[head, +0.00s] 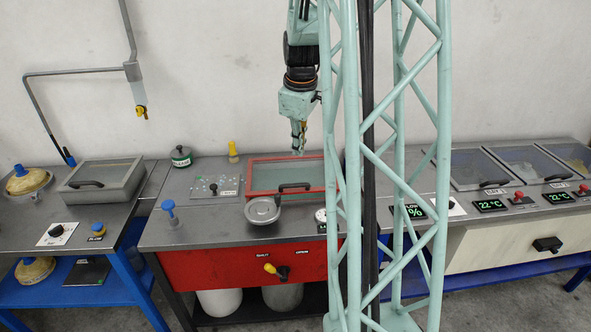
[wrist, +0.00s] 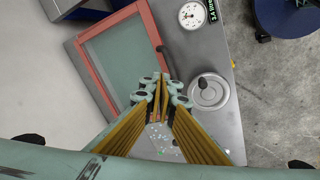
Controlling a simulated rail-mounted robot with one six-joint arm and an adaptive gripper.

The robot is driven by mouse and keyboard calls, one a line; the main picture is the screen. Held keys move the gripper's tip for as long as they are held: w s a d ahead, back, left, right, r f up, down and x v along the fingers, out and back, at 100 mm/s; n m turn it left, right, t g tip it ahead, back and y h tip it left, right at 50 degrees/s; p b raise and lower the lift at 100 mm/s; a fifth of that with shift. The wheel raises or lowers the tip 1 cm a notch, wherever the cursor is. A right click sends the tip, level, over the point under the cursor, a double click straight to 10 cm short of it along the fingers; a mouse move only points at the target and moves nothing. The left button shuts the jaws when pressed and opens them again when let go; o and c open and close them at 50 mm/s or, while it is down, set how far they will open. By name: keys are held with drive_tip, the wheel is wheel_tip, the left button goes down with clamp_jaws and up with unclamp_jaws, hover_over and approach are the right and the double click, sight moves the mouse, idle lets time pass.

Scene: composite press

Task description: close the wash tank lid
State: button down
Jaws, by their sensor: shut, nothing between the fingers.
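No readable label tells me which lid belongs to the wash tank. A red-framed glass lid (head: 251,178) with a black handle (head: 293,186) is on the middle bench and looks flat. It also shows in the wrist view as a red frame around grey-green glass (wrist: 118,58). A grey-framed glass lid (head: 107,174) with a dark handle is on the left bench and also looks down. My gripper (head: 298,150) hangs above the back of the red-framed lid, apart from it. In the wrist view my gripper (wrist: 159,92) is shut and empty.
A round grey lid with a knob (head: 263,210) sits before the red frame; it also shows in the wrist view (wrist: 209,91). A dial (wrist: 192,15) is nearby. Several glass lids (head: 480,170) are on the right bench. My green lattice column blocks part of the middle.

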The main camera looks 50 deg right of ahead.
sight(296, 187)
drive_tip(key=w+d+r+m+g+y+p, duration=0.1)
drive_tip(key=w+d+m+g+y+p, duration=0.3)
drive_tip(key=m+p, duration=0.6)
drive_tip(key=shift+w+m+p, duration=0.3)
drive_tip(key=shift+w+m, duration=0.35)
drive_tip(key=shift+m, duration=0.45)
drive_tip(key=shift+s+f, duration=0.1)
drive_tip(key=shift+f, duration=0.1)
drive_tip(key=shift+b+x, duration=0.5)
drive_tip(key=shift+x, duration=6.3)
drive_tip(key=shift+s+a+r, duration=0.1)
drive_tip(key=shift+a, duration=0.05)
drive_tip(key=b+x, duration=0.1)
drive_tip(key=x, duration=0.3)
drive_tip(key=shift+a+f, duration=0.15)
drive_tip(key=shift+f, duration=0.15)
drive_tip(key=shift+r, duration=0.25)
